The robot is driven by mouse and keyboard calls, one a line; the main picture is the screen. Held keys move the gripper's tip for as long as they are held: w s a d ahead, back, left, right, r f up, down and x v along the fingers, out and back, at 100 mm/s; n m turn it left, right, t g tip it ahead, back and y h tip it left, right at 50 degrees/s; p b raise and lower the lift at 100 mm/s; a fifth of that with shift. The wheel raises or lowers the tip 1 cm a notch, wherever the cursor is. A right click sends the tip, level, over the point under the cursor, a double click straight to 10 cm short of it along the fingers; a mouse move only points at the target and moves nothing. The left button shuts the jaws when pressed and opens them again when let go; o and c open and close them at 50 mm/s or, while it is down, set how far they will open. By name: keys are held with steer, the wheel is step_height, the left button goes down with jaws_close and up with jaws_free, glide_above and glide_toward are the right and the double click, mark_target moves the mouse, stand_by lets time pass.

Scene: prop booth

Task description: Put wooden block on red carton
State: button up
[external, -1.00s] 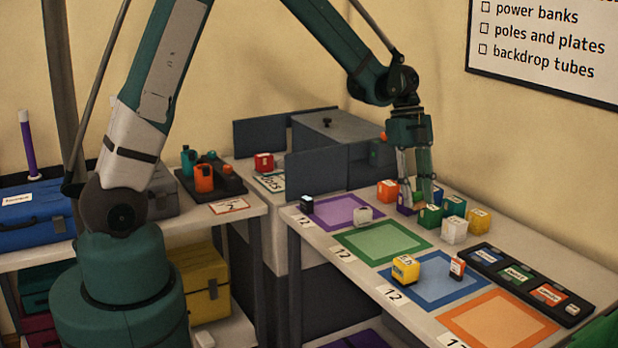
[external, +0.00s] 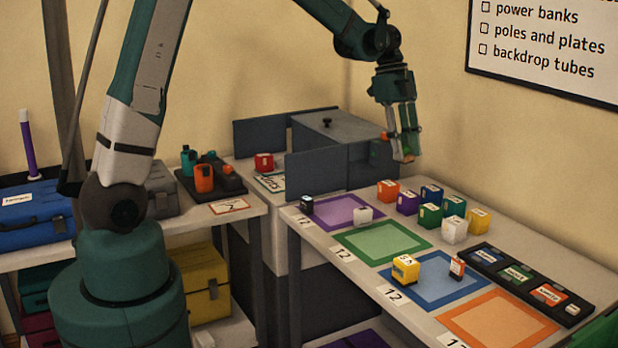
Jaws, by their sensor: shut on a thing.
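My gripper (external: 406,156) is raised above the back of the right table, shut on a small tan piece that looks like the wooden block (external: 408,159). The fingers hide most of it. It hangs clear of the blocks below. A small red box (external: 264,162), which looks like the red carton, stands at the back left beside a lettered card, well left of my gripper. An orange-red block (external: 388,190) stands on the right table below my gripper.
Purple (external: 407,202), blue, green, white and yellow blocks stand close together below my gripper. Dark upright panels (external: 317,175) stand between the red box and my gripper. A yellow block (external: 405,268) is on the blue-framed mat. The orange mat (external: 492,322) is clear.

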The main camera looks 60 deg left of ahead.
steer(key=w+a+n+t+p, duration=0.1)
steer(key=a+n, duration=0.3)
steer(key=a, duration=1.2)
steer(key=n+t+y+p, duration=0.2)
steer(key=n+y+p, duration=0.1)
steer(key=n, duration=0.9)
glide_above(264, 155)
step_height(264, 155, down, 4)
steer(key=shift+s+f, duration=0.1)
steer(key=shift+f, duration=0.4)
steer(key=shift+f, duration=0.1)
steer(key=shift+f, duration=3.05)
steer(key=shift+f, duration=0.15)
